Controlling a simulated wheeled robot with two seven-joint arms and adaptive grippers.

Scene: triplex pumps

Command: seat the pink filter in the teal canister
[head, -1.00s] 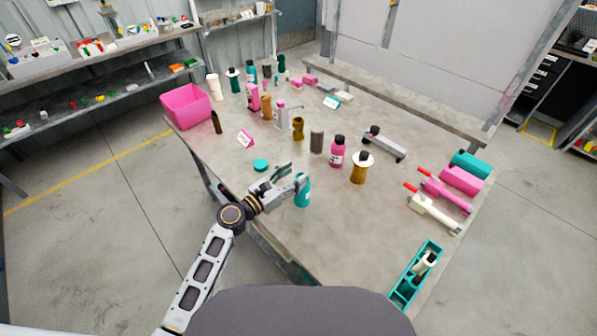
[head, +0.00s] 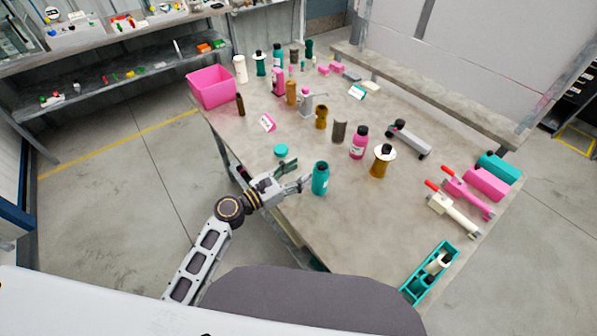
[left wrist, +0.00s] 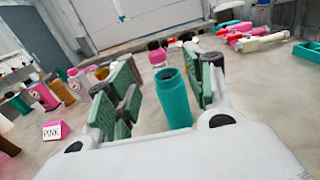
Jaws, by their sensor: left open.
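The teal canister (head: 320,179) stands upright near the table's front edge, its top uncapped; it also shows in the left wrist view (left wrist: 174,100). A round teal lid (head: 281,150) lies on the table behind and left of it. My left gripper (head: 300,173) is open and empty, just left of the canister. In the left wrist view the canister stands ahead, between the two spread fingers. I cannot tell for certain which pink part is the filter; a tall pink piece (head: 279,81) stands toward the back. My right gripper is out of view.
A pink bottle (head: 359,142), a grey cylinder (head: 339,131) and a brown piece with a white flange (head: 381,161) stand behind the canister. A pink sign (head: 267,122) and pink bin (head: 211,87) are left. A teal tray (head: 430,273) lies front right.

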